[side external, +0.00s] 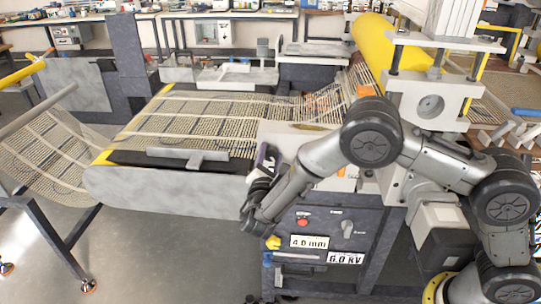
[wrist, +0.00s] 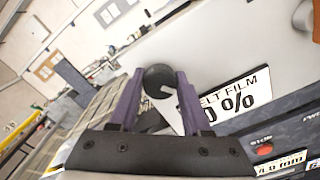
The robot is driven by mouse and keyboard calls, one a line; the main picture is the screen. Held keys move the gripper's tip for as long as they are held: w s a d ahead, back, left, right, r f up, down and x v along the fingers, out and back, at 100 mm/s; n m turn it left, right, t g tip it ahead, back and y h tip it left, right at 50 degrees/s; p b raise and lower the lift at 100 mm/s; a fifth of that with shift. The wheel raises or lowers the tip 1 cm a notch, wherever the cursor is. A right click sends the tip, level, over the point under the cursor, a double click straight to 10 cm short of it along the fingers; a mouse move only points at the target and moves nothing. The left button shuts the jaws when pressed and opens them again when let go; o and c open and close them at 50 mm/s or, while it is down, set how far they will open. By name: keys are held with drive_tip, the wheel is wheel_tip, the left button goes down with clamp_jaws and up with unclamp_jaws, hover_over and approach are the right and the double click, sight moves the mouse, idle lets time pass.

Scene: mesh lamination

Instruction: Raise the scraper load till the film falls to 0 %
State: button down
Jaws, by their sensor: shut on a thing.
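My gripper (wrist: 157,92) has its two purple fingers closed on a round dark knob (wrist: 158,78) in the wrist view. A white pointed piece (wrist: 172,108) shows between the fingers, just below the knob. A white readout plate (wrist: 238,98) lettered "...ELT FILM" is behind the right finger. It shows "0 %", but its left part is hidden, so I cannot tell whether another digit stands before the 0. In the side view my gripper (side external: 262,165) is at the left side of the pale machine housing (side external: 285,135); the knob and readout are not visible there.
The mesh web (side external: 215,110) runs across the bed to the yellow roller (side external: 362,45). Below my wrist, the dark control panel (side external: 320,225) carries a red button (side external: 302,222), a "4.0 mm" plate (side external: 309,242) and a "6.0 kV" plate (side external: 346,259). Open floor lies at the lower left.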

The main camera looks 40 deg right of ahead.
drive_tip(key=shift+c, duration=1.8)
unclamp_jaws()
drive_tip(key=v, duration=1.3)
drive_tip(key=shift+s+a, duration=0.25)
drive_tip(key=shift+s, duration=0.05)
drive_tip(key=shift+d+r, duration=0.1)
